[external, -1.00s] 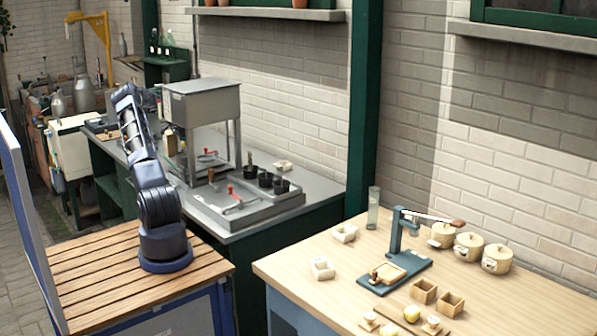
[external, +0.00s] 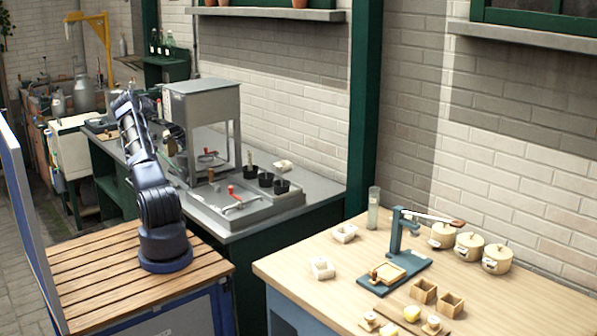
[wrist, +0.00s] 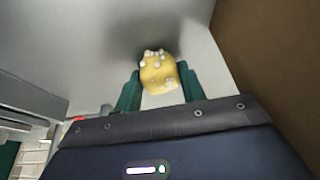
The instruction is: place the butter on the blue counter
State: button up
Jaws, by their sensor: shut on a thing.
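The butter (wrist: 158,74) is a yellow lump with white bits on it in the wrist view. My gripper (wrist: 160,86) has its two green fingers on either side of the butter and is shut on it. A grey surface lies behind the butter, and I cannot tell whether they touch. In the external view my gripper (external: 174,140) is a small dark shape beside the grey hooded stand, and the butter cannot be made out there. A counter with a pale wood top (external: 290,264) and blue-grey side stands at the lower right.
The grey hooded stand (external: 203,103) rises on the grey-topped counter (external: 320,190). Several black cups and a red-handled tap stand in front of it. The pale wood top holds a press (external: 398,260), lidded pots (external: 470,246) and small boxes.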

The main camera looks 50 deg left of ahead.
jog(key=o, duration=1.1)
jog(key=shift+c, duration=0.2)
jog(key=v, duration=1.1)
jog(key=shift+r, duration=0.35)
jog(key=shift+o, duration=0.5)
jog(key=shift+s+r, duration=0.15)
jog(key=shift+r, duration=0.1)
